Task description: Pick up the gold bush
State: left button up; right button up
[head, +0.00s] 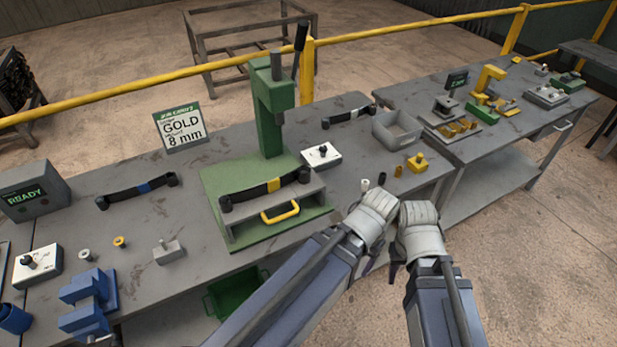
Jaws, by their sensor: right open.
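A small gold bush (398,170) stands on the grey bench near its right end, beside a dark bush (381,179) and a pale bush (365,185). Another small gold-yellow ring-shaped piece (119,242) sits on the left part of the bench, next to a silver one (85,255). My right gripper (416,213) is open, close in front of the bench edge and a little nearer to me than the gold bush. My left gripper (371,212) is just left of it; its fingers are not clear. Neither gripper visibly touches a bush.
A sign (180,130) reads "GOLD 8 mm". A second bench is at right.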

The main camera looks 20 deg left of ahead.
aim_at(398, 171)
jog(key=i+l, duration=0.2)
jog(key=i, duration=0.2)
jog(key=i+l, duration=0.2)
jog(key=i, duration=0.15)
jog(key=i+l+z, duration=0.1)
jog(key=i, duration=0.3)
jog(key=l, duration=0.1)
